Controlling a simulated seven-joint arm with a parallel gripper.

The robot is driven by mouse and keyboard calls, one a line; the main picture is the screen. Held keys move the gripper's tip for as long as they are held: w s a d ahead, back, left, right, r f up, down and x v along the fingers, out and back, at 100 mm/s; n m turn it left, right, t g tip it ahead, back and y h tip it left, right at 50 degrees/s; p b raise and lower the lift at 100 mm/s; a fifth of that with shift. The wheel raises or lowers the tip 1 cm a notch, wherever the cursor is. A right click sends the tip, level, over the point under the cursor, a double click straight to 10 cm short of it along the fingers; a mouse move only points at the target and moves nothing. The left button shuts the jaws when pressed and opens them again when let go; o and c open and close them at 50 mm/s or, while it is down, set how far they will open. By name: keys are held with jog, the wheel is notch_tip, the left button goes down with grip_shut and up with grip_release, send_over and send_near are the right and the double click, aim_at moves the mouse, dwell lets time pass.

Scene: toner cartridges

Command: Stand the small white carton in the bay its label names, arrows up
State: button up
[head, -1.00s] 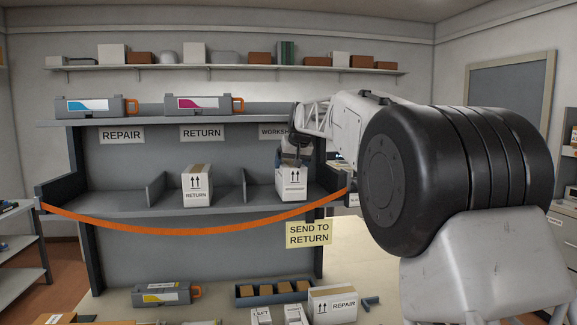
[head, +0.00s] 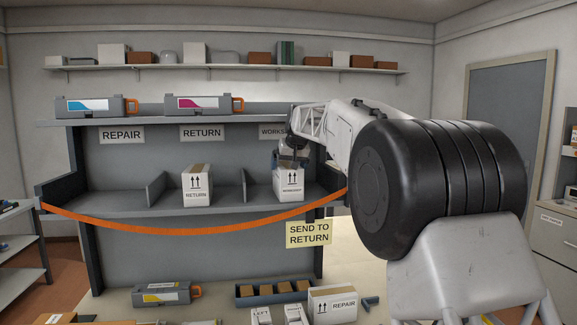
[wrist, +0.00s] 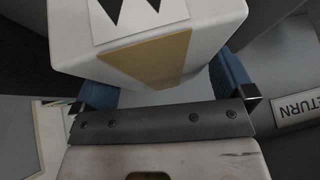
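The small white carton (head: 288,184) is upright in the right-hand bay, below a partly hidden sign reading "WORKS..." (head: 271,132). Two black arrows on its front point up; the small word below them looks like "WORKSHOP". My gripper (head: 291,160) comes down on the carton from above. In the wrist view the white carton (wrist: 205,40), with a tan tape strip, sits between the two blue fingers of my gripper (wrist: 168,92), which look closed on its sides. I cannot tell whether its base touches the shelf.
Another white carton marked RETURN (head: 196,186) stands in the middle bay; the left bay is empty. An orange strap (head: 190,232) sags across the bay fronts. A yellow note reading "SEND TO RETURN" (head: 309,233) hangs below. A REPAIR carton (head: 333,305) lies on the table.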

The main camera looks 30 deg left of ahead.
jog(key=shift+r, duration=0.2)
jog(key=v, duration=0.4)
jog(key=shift+d+r, duration=0.1)
jog(key=shift+r, duration=0.05)
jog(key=shift+s+d+r, duration=0.2)
jog(key=shift+d, duration=0.1)
jog(key=s+d, duration=0.5)
jog(key=d, duration=0.5)
jog(key=shift+s, duration=0.3)
jog(key=shift+d, duration=0.1)
dwell(0.8)
